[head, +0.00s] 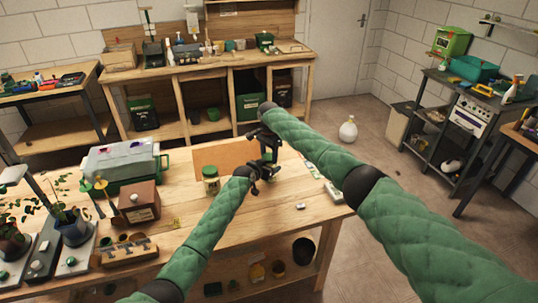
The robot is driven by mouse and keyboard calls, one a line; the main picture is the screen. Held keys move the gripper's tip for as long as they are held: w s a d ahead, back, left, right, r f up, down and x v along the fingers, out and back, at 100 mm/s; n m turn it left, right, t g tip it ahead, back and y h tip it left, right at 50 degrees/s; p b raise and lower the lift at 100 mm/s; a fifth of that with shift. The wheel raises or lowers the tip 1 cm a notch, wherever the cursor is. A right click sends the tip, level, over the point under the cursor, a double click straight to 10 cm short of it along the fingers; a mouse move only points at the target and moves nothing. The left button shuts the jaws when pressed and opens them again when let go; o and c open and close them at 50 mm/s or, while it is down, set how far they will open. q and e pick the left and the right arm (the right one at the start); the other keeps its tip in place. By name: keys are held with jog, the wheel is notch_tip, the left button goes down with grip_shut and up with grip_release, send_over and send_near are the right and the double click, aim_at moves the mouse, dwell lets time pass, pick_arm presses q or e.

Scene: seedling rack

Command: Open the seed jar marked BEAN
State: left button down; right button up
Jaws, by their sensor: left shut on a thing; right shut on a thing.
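A glass jar with a green lid (210,180) stands upright on the wooden workbench; its label is too small to read. My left gripper (256,182) is to the right of this jar, apart from it, low over the bench. My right gripper (264,150) is just above and behind the left one. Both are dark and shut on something. The grippers overlap in the view and hide what is between them, so I cannot make out the held thing or any BEAN mark.
A brown box (139,203), a grey-lidded green case (122,163) and potted plants (72,226) crowd the bench's left. A small white item (300,206) lies at front right, where the bench (235,235) is mostly clear.

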jog(key=n, duration=1.3)
jog(key=o, duration=1.1)
jog(key=shift+c, duration=0.2)
jog(key=shift+r, duration=0.15)
